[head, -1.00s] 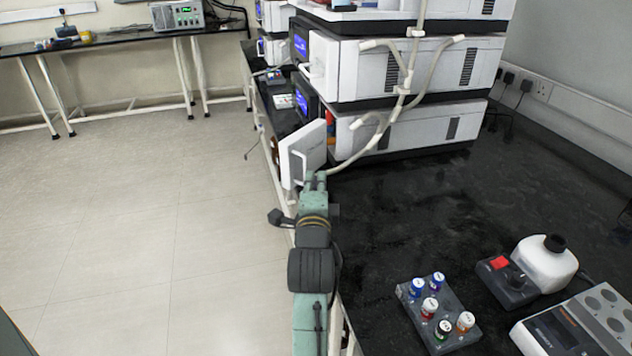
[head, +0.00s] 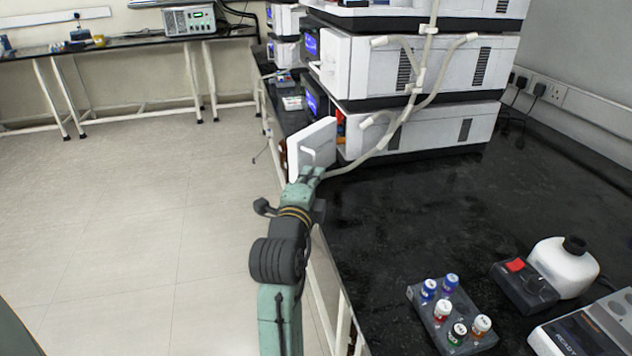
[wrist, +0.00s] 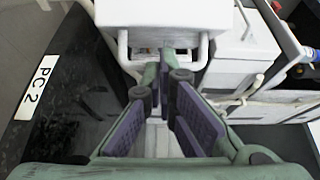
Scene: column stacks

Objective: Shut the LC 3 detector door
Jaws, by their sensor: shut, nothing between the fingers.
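The detector door (head: 317,148) is a white panel with a handle. It stands swung out at the near end of the lowest white unit (head: 430,130) of the nearest stack. No LC 3 label is readable. My gripper (head: 308,174) is at the lower edge of the door in the head view, and its fingertips look close to the panel. In the wrist view, my gripper (wrist: 160,62) is shut and empty, its fingertips in front of a white panel (wrist: 165,12) with a bar-like handle. Whether they touch it I cannot tell.
Open floor (head: 130,230) lies to the left.

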